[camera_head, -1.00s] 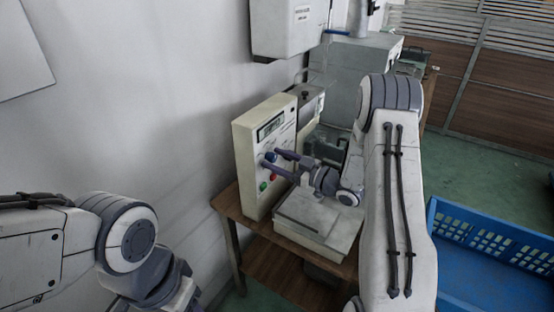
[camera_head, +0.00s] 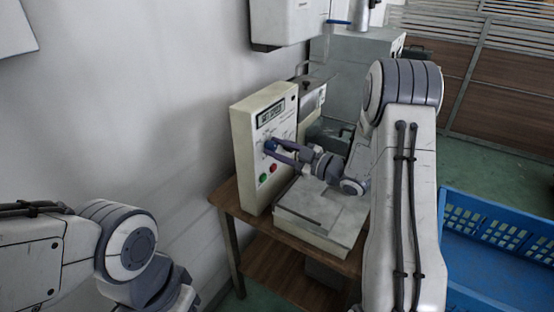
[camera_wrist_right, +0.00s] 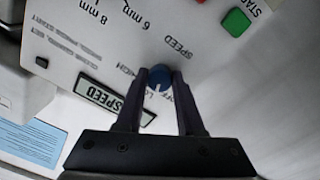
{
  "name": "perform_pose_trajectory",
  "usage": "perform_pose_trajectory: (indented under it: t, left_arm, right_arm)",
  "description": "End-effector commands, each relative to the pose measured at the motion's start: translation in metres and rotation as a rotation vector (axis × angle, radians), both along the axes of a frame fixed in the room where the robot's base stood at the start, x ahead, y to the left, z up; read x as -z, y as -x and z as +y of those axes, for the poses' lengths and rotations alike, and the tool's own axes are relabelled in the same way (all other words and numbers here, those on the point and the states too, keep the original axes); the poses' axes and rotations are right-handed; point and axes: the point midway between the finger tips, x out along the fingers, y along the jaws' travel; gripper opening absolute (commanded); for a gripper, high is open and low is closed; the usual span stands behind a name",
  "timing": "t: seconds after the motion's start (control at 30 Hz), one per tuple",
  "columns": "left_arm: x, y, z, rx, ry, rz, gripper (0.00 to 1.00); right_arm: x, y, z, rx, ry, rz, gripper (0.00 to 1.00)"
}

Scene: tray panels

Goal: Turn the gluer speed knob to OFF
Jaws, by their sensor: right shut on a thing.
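The gluer (camera_head: 251,153) is a cream machine on a wooden table, with its control panel facing right. The blue speed knob (camera_wrist_right: 160,78) shows in the right wrist view between my right fingertips, below the printed word SPEED; its white pointer line faces the lower edge of the picture, near partly hidden lettering. My right gripper (camera_head: 271,148) is shut on the knob, which it mostly hides in the head view. The display (camera_wrist_right: 103,95) reads SPEED. My left gripper is not in view; only my left arm shows at lower left.
A green button (camera_head: 263,178) and a red button (camera_head: 273,167) sit below the knob. A flat metal plate (camera_head: 318,209) lies in front of the panel. A blue crate (camera_head: 490,240) stands at right. A white wall box (camera_head: 285,22) hangs above.

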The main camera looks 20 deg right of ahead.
Motion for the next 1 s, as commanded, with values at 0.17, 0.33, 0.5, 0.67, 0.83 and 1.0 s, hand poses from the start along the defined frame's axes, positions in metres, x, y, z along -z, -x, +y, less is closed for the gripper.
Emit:
perform_pose_trajectory:
  t: [0.17,0.33,0.5,0.67,0.83,1.0]
  left_arm:
    - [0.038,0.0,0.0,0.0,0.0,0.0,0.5]
    - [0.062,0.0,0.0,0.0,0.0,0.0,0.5]
    - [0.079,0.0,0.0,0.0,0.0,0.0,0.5]
    - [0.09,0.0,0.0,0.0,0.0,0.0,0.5]
    - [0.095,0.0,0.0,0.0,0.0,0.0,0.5]
    - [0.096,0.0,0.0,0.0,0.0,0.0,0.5]
  right_arm:
    - [0.008,0.0,0.0,-0.001,0.127,-0.102,0.0]
    - [0.007,0.001,0.0,-0.002,0.233,-0.184,0.0]
    - [0.006,0.0,0.0,-0.001,0.314,-0.245,0.0]
    - [0.004,0.001,0.0,-0.002,0.365,-0.284,0.0]
    - [0.002,0.001,0.0,-0.002,0.395,-0.307,0.0]
    - [0.001,0.001,0.0,-0.003,0.404,-0.313,0.0]
